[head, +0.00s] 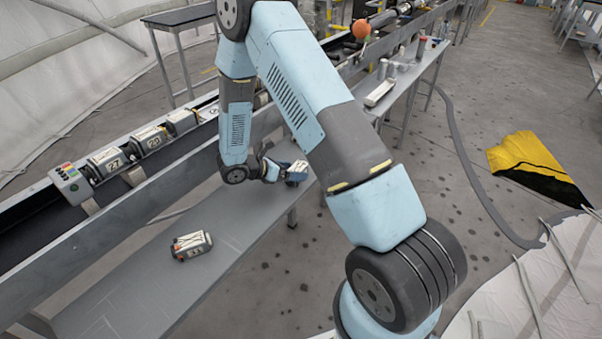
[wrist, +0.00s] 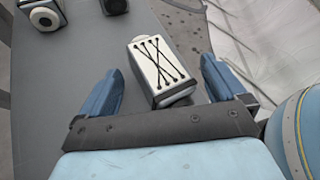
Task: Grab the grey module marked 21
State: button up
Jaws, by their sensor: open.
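My gripper (head: 284,170) is low over the grey bench, its blue fingers spread wide in the wrist view (wrist: 161,66). A grey module with a white top laced with black cord (wrist: 155,62) lies between and slightly beyond the fingers, with a gap on each side. In the head view this module (head: 298,169) is partly hidden by my gripper. Its number does not show, so I cannot tell if it is 21. Another module (head: 191,245) lies alone on the bench nearer the camera; its side marking is too small to read surely.
Several similar modules, one of them here (head: 108,161), sit in a row along the rail behind the bench (head: 120,297). A button box (head: 69,183) stands at the rail's left end. Two more objects (wrist: 43,14) show at the wrist view's top left. The bench between the two modules is clear.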

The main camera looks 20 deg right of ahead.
jog(key=shift+d, duration=0.1)
jog(key=c, duration=1.7)
jog(key=shift+c, duration=0.2)
